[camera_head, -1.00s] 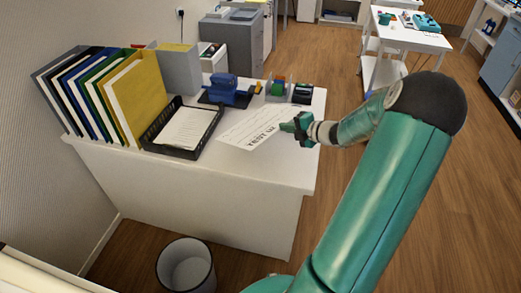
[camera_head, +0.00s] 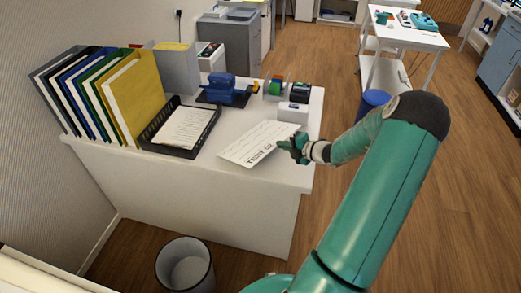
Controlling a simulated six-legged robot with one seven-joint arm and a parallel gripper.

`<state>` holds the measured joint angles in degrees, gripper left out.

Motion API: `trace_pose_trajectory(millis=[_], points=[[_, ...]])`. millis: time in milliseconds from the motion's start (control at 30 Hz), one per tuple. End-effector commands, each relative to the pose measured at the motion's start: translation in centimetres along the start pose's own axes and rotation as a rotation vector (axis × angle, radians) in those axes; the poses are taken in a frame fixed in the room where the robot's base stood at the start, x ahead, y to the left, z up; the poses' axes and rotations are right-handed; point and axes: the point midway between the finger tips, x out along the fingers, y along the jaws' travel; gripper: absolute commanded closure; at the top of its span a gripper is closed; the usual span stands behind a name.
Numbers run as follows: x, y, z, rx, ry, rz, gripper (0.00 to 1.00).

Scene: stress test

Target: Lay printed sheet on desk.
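The printed sheet (camera_head: 255,142), white with dark lettering along its near right edge, appears over the front right part of the white desk (camera_head: 220,178). My gripper (camera_head: 286,147) is at the sheet's right edge and appears shut on it, though the fingertips are small in view. I cannot tell whether the sheet touches the desktop or is slightly above it.
A black tray (camera_head: 153,144) with papers lies left of the sheet, beside upright binders (camera_head: 135,95). A blue device (camera_head: 228,90), a white box (camera_head: 293,113) and small items stand behind. A bin (camera_head: 185,266) is on the floor in front.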

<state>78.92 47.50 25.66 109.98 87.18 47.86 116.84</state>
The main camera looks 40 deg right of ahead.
Motion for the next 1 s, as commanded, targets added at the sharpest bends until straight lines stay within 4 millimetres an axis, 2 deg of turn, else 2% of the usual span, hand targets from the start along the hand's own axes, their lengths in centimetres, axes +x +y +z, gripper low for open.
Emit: trace_pose_trajectory(millis=[67,133,167,467,1000], points=[[0.0,0.0,0.0,0.0,0.0,0.0,1.0],[0.0,0.0,0.0,0.0,0.0,0.0,0.85],[0.0,0.0,0.0,0.0,0.0,0.0,0.84],[-0.3,0.0,0.0,0.0,0.0,0.0,0.84],[-6.0,0.0,0.0,0.0,-0.002,-0.001,0.84]])
